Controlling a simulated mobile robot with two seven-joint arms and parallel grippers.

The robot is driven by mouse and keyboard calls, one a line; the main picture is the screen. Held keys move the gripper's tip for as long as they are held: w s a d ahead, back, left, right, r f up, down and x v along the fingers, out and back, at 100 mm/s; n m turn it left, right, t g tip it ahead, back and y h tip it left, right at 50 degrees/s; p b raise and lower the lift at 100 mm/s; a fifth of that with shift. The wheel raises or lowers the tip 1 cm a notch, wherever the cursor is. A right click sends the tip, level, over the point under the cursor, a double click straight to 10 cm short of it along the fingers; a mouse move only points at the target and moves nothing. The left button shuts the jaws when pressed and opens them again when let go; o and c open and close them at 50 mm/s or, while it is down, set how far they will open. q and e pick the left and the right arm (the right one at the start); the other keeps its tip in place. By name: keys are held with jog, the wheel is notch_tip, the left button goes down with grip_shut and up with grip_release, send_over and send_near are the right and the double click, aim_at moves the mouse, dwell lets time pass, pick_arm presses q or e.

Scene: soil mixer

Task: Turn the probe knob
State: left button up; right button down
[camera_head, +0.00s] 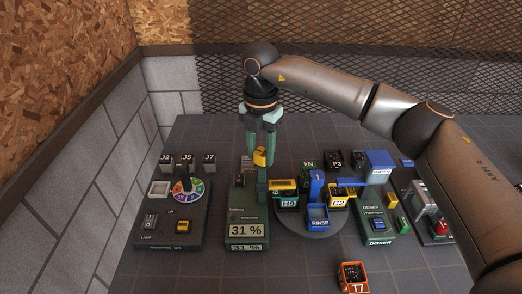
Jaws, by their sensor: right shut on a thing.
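The yellow probe knob (260,157) sits at the top of a green post (262,186) on the green moisture unit (246,212), whose display reads 31 %. My right gripper (260,150) reaches down from above and is shut on the knob, its fingers partly hiding it. The knob looks tilted. My left gripper is not in view.
A round turntable (310,229) to the right holds several small pots, including a blue RINSE pot (318,218). A lamp panel (168,220) with a colour dial is on the left.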

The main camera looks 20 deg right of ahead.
aim_at(261, 153)
dwell(0.4)
jog(key=shift+c, duration=2.2)
grip_release()
jog(key=shift+r, duration=0.1)
notch_tip(261, 153, up, 12)
jog(key=shift+r, duration=0.2)
